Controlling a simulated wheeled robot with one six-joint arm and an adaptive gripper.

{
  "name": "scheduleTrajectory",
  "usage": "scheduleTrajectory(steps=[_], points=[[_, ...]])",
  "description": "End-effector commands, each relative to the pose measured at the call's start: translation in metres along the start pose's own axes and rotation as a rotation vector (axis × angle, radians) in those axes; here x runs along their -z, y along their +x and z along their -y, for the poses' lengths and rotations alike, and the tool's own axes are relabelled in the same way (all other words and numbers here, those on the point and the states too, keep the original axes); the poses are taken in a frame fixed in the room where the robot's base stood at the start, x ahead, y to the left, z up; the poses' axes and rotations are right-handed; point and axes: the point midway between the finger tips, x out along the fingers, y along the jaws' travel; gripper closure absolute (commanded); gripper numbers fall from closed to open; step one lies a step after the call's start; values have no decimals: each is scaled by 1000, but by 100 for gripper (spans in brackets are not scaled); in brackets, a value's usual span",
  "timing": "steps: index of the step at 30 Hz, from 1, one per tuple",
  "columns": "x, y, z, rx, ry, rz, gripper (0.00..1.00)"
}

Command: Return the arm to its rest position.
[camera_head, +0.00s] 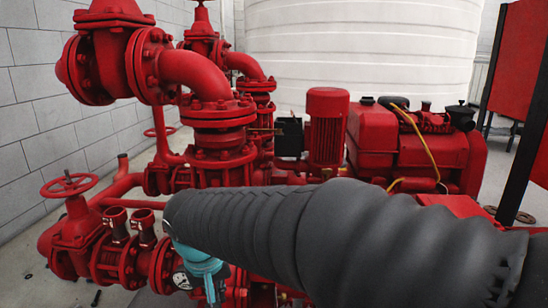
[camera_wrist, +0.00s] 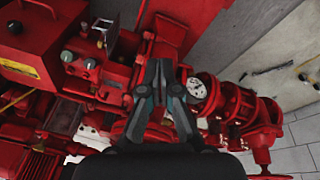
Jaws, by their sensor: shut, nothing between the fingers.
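My arm, in a dark ribbed sleeve, reaches across the lower right of the head view and ends at a teal wrist part above the red pump pipework (camera_head: 215,148). My gripper's fingers do not show clearly there. In the wrist view my gripper (camera_wrist: 161,72) is shut and empty, its fingertips together in front of red machinery. A red control panel (camera_wrist: 85,62) with knobs is left of the fingers. A round white gauge (camera_wrist: 196,88) is just right of them. I cannot tell how far the fingers are from these parts.
A red handwheel valve (camera_head: 70,186) stands at the left. A red motor (camera_head: 327,125) and an engine (camera_head: 412,145) stand behind my arm. A white tank (camera_head: 360,50) fills the back. A black-framed red panel (camera_head: 517,62) is at the right. Grey floor (camera_head: 30,255) shows at lower left.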

Motion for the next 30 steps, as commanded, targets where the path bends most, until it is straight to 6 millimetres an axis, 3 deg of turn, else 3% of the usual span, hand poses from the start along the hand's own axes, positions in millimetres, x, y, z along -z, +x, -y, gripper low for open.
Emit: scheduleTrajectory(steps=[1, 9, 21, 26, 30], points=[[-12, -5, -18, 16, -21, -2, 100], [-82, -18, -99, 76, -66, -44, 100], [-178, -44, -186, 47, 220, -178, 100], [-189, -62, -209, 4, 316, -239, 100], [-194, -66, -221, -12, 349, -247, 100]])
